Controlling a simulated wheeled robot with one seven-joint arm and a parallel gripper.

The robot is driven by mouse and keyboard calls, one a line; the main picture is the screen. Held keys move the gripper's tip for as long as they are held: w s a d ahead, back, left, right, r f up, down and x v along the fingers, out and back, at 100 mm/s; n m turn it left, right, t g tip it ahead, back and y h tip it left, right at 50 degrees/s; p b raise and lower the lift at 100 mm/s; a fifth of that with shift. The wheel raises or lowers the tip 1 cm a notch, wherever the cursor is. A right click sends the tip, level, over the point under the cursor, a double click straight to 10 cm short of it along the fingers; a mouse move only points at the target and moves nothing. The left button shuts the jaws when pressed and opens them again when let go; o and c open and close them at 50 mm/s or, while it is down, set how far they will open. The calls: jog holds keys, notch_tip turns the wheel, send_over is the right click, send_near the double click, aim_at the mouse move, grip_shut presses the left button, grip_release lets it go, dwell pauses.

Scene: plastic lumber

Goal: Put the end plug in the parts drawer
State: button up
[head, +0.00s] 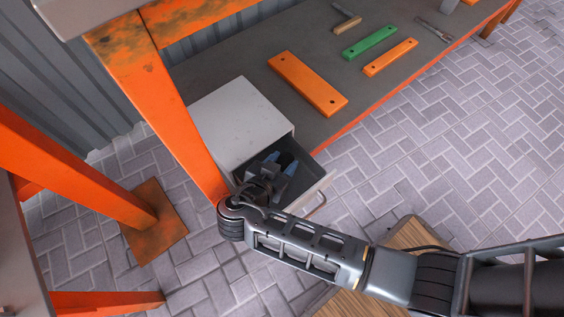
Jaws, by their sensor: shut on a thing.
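The parts drawer (309,170) is pulled open from a small cabinet with a light grey top (238,118). Its dark inside is partly hidden by my gripper. My gripper (279,172) is over the open drawer, pointing into it, with its fingers at or within the drawer opening. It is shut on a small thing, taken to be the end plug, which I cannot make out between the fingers. Whether the held thing touches the drawer floor cannot be told.
The cabinet stands on a dark workbench (215,75) beside an orange post (160,95). Orange (307,84) and green (370,42) plastic boards and a hammer (346,18) lie further along it. A wooden surface (405,238) is below my arm. Paved floor is open at right.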

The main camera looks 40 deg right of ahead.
jog(key=o, duration=1)
jog(key=shift+o, duration=0.2)
jog(key=shift+a+r, duration=0.2)
jog(key=shift+a, duration=0.05)
jog(key=p+v, duration=0.3)
jog(key=v, duration=0.8)
jog(key=shift+s+a, duration=0.15)
jog(key=shift+s, duration=0.05)
